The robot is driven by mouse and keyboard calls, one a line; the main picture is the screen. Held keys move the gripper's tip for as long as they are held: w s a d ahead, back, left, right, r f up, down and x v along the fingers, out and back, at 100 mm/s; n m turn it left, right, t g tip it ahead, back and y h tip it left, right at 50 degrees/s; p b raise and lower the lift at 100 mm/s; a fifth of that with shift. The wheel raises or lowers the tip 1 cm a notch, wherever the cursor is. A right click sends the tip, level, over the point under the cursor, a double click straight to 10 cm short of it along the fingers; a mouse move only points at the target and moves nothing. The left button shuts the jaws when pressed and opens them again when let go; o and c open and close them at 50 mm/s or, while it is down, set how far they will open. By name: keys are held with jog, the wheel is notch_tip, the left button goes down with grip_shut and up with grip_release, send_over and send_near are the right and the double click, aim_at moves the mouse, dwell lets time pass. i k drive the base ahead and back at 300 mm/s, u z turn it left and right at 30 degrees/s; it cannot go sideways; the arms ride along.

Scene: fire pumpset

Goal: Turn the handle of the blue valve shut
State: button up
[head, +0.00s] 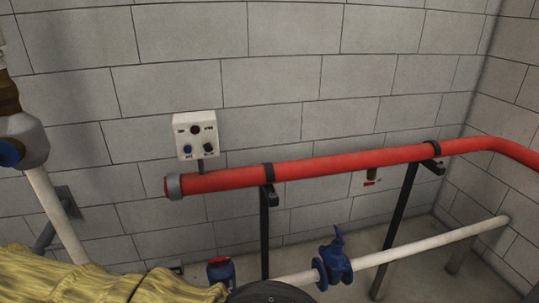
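The blue valve (338,268) sits on a low white pipe (425,245) near the bottom of the head view, right of centre. A blue flange shows on the valve's left side.
A red pipe (320,164) on black brackets (395,225) runs above and behind the valve. A white control box (196,136) is on the block wall. A blue and red object (221,271) stands left of the valve. A white pipe (56,214) stands at left.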

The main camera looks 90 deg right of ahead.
aim_at(339, 235)
jog(key=z, duration=3.4)
jog(key=k, duration=0.5)
jog(key=u, duration=0.55)
jog(key=i, duration=1)
jog(key=u, duration=0.35)
